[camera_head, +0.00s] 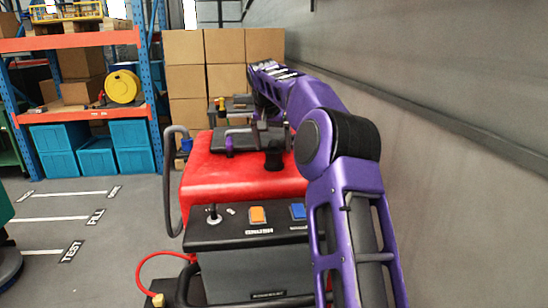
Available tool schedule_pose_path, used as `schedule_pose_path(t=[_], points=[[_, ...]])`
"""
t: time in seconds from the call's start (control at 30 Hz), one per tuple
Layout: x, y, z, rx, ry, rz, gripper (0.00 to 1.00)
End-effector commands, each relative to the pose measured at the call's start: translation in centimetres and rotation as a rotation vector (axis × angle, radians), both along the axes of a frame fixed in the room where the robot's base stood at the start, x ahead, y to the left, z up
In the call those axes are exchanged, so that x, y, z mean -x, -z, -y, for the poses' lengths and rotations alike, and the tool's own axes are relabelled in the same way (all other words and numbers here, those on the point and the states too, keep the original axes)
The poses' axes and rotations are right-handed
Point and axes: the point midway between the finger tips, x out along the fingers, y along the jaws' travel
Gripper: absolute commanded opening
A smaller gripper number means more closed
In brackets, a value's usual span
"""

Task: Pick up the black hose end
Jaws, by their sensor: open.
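A dark hose (168,190) arches along the left side of the red tank (240,180). Its upper end, with a blue collar (186,146), hangs at the tank's left edge. This looks like the black hose end; its very tip is hard to make out. My gripper (228,126) is over the far part of the tank, open, to the right of the blue collar and apart from it. I cannot tell its exact height above the tank. A short black cylindrical part (273,156) stands on the tank top near my gripper.
A dark control panel (245,230) with a joystick, an orange button and a blue button faces me. A red hose (150,262) with a brass end lies at lower left. Stacked cartons (188,82) stand behind; a grey wall (450,130) is close on the right. Floor at left is open.

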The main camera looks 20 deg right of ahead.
Motion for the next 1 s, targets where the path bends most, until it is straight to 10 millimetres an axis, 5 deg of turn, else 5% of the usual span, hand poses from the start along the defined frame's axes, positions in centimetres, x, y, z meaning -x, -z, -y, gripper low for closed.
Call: schedule_pose_path(t=[0.17,0.4,0.9,1.0], points=[[-0.8,2.6,0.6,-0.001,0.000,-0.002,0.98],[-1.0,2.8,0.6,-0.001,0.001,0.001,0.98],[-1.0,2.8,0.7,0.000,0.000,0.000,0.10],[-1.0,2.8,0.7,0.000,0.000,0.000,0.00]])
